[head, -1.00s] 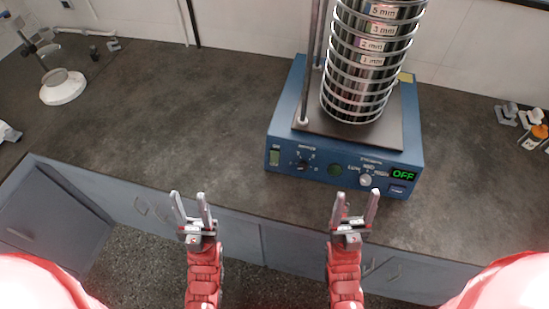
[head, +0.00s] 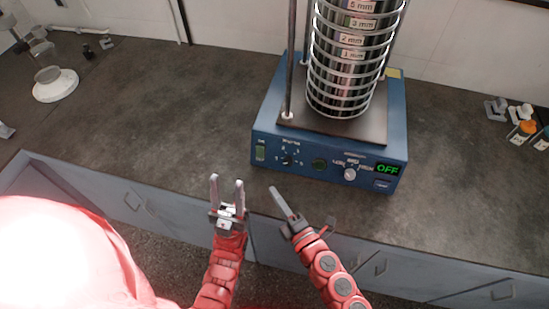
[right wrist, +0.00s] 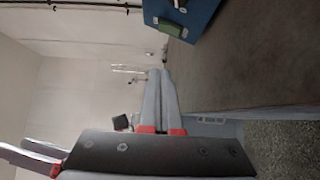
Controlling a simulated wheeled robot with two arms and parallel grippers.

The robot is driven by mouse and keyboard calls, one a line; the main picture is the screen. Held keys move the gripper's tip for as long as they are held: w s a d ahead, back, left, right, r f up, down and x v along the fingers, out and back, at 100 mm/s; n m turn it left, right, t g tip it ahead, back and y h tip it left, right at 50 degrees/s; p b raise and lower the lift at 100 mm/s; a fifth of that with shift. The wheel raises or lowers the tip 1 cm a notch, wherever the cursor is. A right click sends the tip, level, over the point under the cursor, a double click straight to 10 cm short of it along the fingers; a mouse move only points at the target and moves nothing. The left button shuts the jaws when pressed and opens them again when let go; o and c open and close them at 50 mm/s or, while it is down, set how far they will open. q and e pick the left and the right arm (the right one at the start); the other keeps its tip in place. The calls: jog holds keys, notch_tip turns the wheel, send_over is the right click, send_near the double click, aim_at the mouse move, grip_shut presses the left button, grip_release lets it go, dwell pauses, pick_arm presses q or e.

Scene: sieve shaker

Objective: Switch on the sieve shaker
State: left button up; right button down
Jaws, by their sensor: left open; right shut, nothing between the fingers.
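The blue sieve shaker (head: 300,168) stands on the dark counter with a stack of metal sieves (head: 345,75) on it. The switch also shows in the right wrist view (right wrist: 172,29). My right gripper (head: 276,192) is shut and empty, in front of and below the panel's left half, touching nothing I can see. My left gripper (head: 227,180) is open and empty, left of it at the counter's front edge.
The dark counter (head: 150,110) is clear left of the shaker. A white-based stand (head: 55,85) is at the far left. Small bottles (head: 524,130) stand at the right. Grey cabinet fronts (head: 150,205) lie below the counter edge.

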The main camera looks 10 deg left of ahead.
aim_at(256, 148)
jog(key=shift+d, duration=0.1)
jog(key=shift+w, duration=0.15)
jog(key=shift+w+a+r, duration=0.1)
jog(key=shift+w+a, duration=0.15)
jog(key=shift+a, duration=0.05)
jog(key=p+x, duration=0.1)
jog(key=x, duration=0.8)
jog(key=shift+w+a, duration=0.15)
jog(key=shift+a, duration=0.1)
jog(key=shift+w+d, duration=0.2)
jog(key=shift+w, duration=1.65)
